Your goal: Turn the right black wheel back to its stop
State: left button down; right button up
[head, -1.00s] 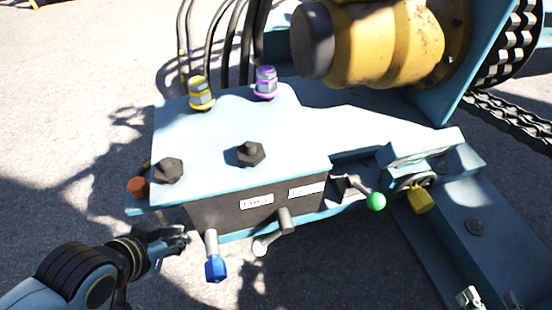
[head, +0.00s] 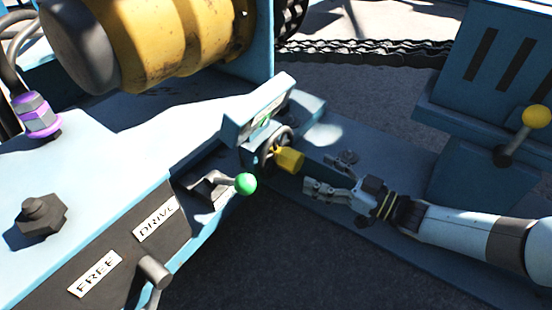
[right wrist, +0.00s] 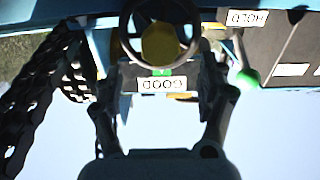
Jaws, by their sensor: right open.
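The black wheel (head: 277,142) is a small spoked handwheel with a yellow knob (head: 289,160), under the raised blue gauge housing (head: 257,108). In the right wrist view the wheel (right wrist: 133,47) and its knob (right wrist: 161,43) lie ahead, between the two fingers. My right gripper (head: 318,188) is open and empty, just to the right of the yellow knob and apart from it in the head view. A plate reading GOOD (right wrist: 161,85) with a green mark shows upside down behind the wheel. My left gripper is out of view.
A green-knobbed lever (head: 245,184) stands close left of the wheel. A grey handle (head: 155,272) is by the FREE and DRIVE labels. A yellow-knobbed lever (head: 536,117) is at the far right. A chain (head: 380,50) runs behind. Space in front of the wheel is open.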

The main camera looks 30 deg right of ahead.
aim_at(300, 163)
jog(key=b+x, duration=0.2)
jog(key=x, duration=0.5)
jog(key=shift+w+a+f, duration=0.15)
jog(key=shift+w, duration=0.15)
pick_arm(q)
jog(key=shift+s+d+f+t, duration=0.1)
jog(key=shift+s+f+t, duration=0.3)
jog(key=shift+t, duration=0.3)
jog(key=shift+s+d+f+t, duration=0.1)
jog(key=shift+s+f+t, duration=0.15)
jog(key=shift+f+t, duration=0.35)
pick_arm(e)
jog(key=shift+w+a, duration=0.2)
jog(key=shift+w, duration=0.4)
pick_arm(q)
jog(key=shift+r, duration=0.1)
pick_arm(e)
grip_shut()
